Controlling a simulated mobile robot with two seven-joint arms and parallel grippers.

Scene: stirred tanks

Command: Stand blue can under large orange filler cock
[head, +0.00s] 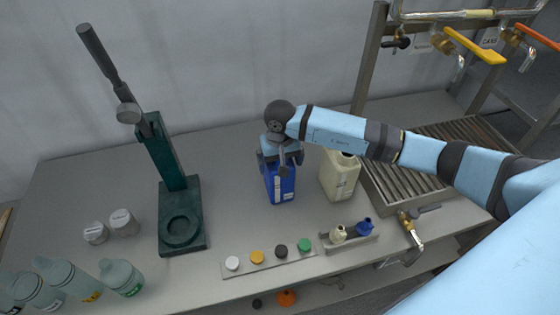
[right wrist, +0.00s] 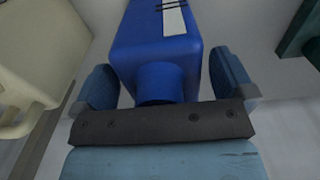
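The blue can (head: 281,188) stands upright on the bench in the head view, its top partly covered by my right gripper (head: 281,165). In the right wrist view the blue can (right wrist: 160,45) shows its neck and shoulder between the two fingers of my right gripper (right wrist: 163,82). The fingers are spread on either side of the can; a narrow gap shows at the right finger, and contact at the left cannot be told. An orange-handled cock (head: 540,37) with a downward spout is at the upper right of the head view. My left gripper is not in view.
A cream can (head: 340,175) stands close right of the blue can. A slatted grate (head: 400,190) lies under the cocks, partly behind my right arm. A yellow-handled cock (head: 474,45) hangs left of the orange one. A green press (head: 183,215) stands left; coloured caps (head: 257,257) lie in front.

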